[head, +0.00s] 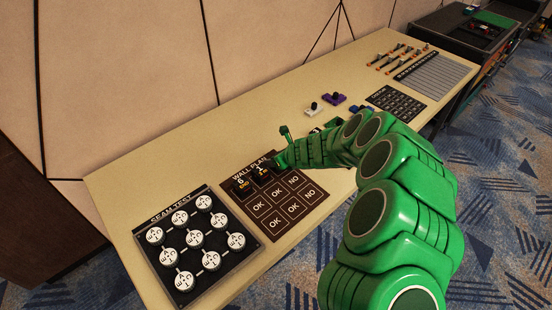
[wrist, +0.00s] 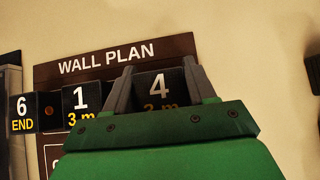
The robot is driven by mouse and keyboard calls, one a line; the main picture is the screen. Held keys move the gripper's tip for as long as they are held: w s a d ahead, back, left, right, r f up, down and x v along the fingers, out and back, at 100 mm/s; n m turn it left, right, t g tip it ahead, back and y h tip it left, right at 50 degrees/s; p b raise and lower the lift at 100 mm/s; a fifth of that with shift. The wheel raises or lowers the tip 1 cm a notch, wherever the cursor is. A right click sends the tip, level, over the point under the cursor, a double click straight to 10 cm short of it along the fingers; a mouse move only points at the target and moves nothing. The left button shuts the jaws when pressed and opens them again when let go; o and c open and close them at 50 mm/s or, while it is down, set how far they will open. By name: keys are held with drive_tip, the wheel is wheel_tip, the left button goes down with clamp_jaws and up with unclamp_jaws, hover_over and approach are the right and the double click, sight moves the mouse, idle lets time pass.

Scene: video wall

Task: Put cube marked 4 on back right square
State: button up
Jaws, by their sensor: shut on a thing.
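My arm and gripper mostly hide the cube there. I cannot tell whether it touches the board. The cube marked 1 (wrist: 80,100) stands just left of it, and the cube marked 6 (wrist: 22,108) with "END" stands farther left, along the board's back row.
The SEAM TEST board (head: 214,256) with several white discs lies left of the WALL PLAN board. Small white and purple parts (head: 334,98), a dark chart (head: 395,101) and several tools (head: 392,58) lie farther right. The table's (head: 150,185) back strip is clear.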

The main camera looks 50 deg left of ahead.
drive_tip(key=shift+f, duration=0.1)
drive_tip(key=o, duration=1.1)
drive_tip(key=shift+c, duration=0.2)
drive_tip(key=v, duration=1.2)
